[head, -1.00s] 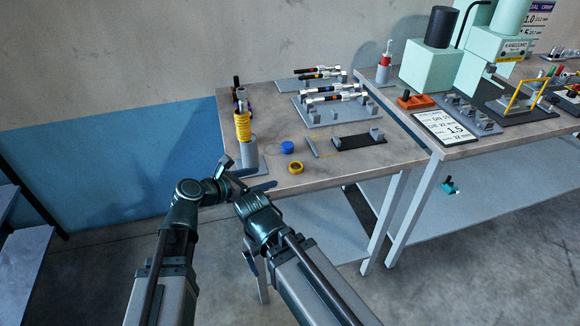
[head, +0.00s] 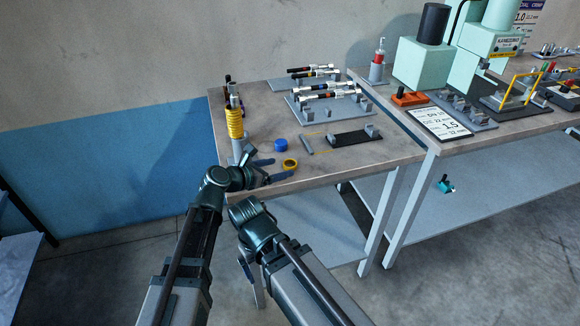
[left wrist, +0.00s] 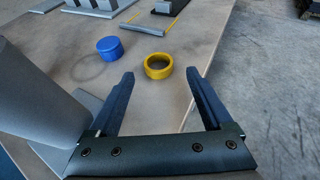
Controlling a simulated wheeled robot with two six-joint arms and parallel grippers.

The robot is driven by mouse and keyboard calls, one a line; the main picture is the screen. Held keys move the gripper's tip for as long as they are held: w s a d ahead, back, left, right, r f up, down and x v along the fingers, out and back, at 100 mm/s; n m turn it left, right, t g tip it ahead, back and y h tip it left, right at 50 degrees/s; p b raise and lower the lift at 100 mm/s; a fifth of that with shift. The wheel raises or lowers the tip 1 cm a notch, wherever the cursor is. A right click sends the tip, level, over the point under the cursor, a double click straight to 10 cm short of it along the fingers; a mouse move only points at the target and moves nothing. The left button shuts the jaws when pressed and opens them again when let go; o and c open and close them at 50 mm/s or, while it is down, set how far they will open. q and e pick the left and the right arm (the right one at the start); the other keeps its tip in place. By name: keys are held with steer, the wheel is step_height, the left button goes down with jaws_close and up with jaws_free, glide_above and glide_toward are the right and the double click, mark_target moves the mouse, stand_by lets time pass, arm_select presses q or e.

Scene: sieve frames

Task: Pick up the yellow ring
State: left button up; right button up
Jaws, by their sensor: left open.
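The yellow ring (head: 290,164) lies flat on the table near its front edge. It also shows in the left wrist view (left wrist: 158,66), just beyond and between my left fingertips. My left gripper (head: 273,169) is open and empty, with its fingers pointing at the ring from the left. In the left wrist view its two dark blue fingers (left wrist: 160,74) stand apart, one to each side of the ring's near side. My right gripper (head: 249,271) hangs low by the table's front, mostly hidden by its own arm, and I cannot make out its jaws.
A blue round piece (head: 281,145) lies behind the ring. A grey post with yellow rings (head: 235,123) stands to the left. A grey bar (head: 306,145) and a dark plate (head: 350,139) lie to the right. The workbench (head: 330,170) has bare space in front.

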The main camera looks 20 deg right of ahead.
mark_target(294, 162)
arm_select(q)
steer(key=b+x, duration=0.1)
steer(key=x, duration=0.2)
steer(key=shift+w+d+f, duration=0.15)
steer(key=shift+w+d, duration=0.1)
steer(key=shift+w, duration=0.05)
steer(key=shift+c, duration=0.5)
jaws_close()
arm_select(e)
steer(key=shift+f, duration=0.65)
arm_select(q)
steer(key=shift+r, duration=0.2)
arm_select(e)
steer(key=shift+r, duration=0.1)
